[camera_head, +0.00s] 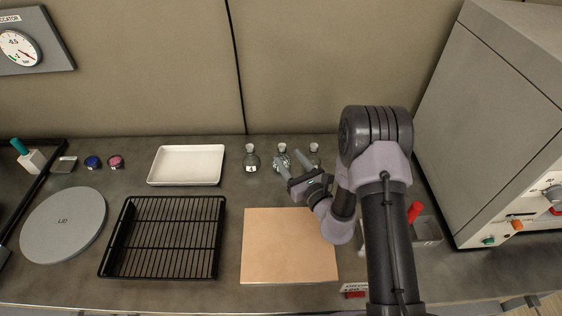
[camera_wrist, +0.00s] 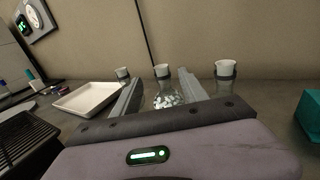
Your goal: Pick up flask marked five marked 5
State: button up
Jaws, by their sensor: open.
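Three small clear flasks with pale stoppers stand in a row near the back wall: a left flask (camera_head: 251,160), a middle flask (camera_head: 282,150) and a right flask (camera_head: 314,157). I cannot read which number each flask bears, so I cannot tell which is marked 5. My gripper (camera_head: 291,163) is open and empty, low at the middle flask. In the wrist view the middle flask (camera_wrist: 164,98), with whitish pieces inside, shows between my two fingers (camera_wrist: 160,77). Whether the fingers reach around it is unclear. The left flask (camera_wrist: 123,75) is partly hidden by a finger; the right flask (camera_wrist: 226,78) stands outside the other.
A white tray (camera_head: 187,180) lies left of the flasks, with a black wire rack (camera_head: 165,238) in front. A tan board (camera_head: 290,262) lies in front of my gripper. A grey cabinet (camera_head: 490,120) rises at right. The back wall is close behind the flasks.

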aim_at(284, 151)
jog(key=shift+w, duration=0.45)
jog(key=b+x, duration=0.1)
jog(key=x, duration=0.3)
jog(key=shift+w+a+f+b, duration=0.1)
jog(key=shift+w+a+b, duration=0.1)
jog(key=shift+b, duration=0.2)
jog(key=shift+w, duration=0.35)
jog(key=shift+a, duration=0.1)
grip_shut()
